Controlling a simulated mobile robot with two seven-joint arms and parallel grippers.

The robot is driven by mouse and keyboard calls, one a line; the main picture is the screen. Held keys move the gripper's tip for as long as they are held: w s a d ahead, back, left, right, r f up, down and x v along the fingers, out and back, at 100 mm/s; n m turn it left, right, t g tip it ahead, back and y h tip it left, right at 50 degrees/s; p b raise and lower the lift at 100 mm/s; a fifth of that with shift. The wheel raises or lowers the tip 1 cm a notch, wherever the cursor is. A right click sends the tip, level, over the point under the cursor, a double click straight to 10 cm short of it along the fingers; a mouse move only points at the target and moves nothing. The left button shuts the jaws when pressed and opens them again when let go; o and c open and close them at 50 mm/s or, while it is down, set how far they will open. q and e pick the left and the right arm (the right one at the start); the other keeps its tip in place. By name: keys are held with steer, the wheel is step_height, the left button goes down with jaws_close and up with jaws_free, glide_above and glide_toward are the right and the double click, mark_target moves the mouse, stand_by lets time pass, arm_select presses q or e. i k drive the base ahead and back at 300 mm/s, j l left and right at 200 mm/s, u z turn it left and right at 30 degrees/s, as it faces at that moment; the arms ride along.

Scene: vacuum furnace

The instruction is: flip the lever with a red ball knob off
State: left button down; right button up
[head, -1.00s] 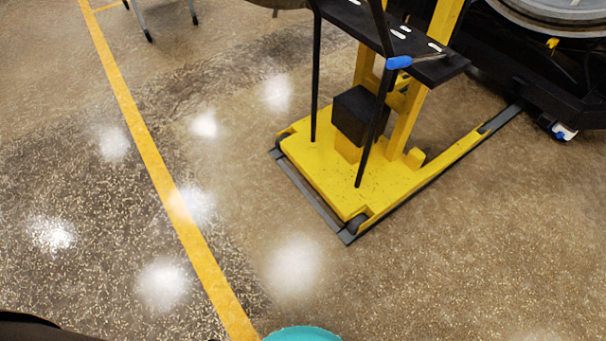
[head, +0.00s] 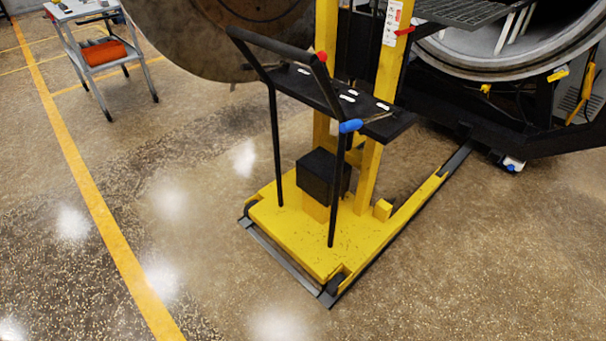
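A small red ball knob (head: 321,56) shows just beside the black push handle (head: 275,45) of a yellow lift cart (head: 290,235). The knob's lever arm is mostly hidden behind the handle, and its position cannot be told. A separate red piece (head: 405,31) sits on the yellow mast near a white label. A screwdriver-like tool with a blue grip (head: 350,126) lies at the edge of the cart's black shelf (head: 385,122). Neither of my grippers is in view.
A large round furnace opening (head: 500,60) stands at the right on a black frame. A round metal door (head: 225,40) is behind the cart. A small table (head: 95,50) with an orange item stands far left. The floor in front and left is clear.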

mark_target(323, 56)
steer(key=i+l+u, duration=0.3)
steer(key=l+u, duration=0.3)
steer(key=i+l+u, duration=0.15)
steer(key=l+u, duration=0.15)
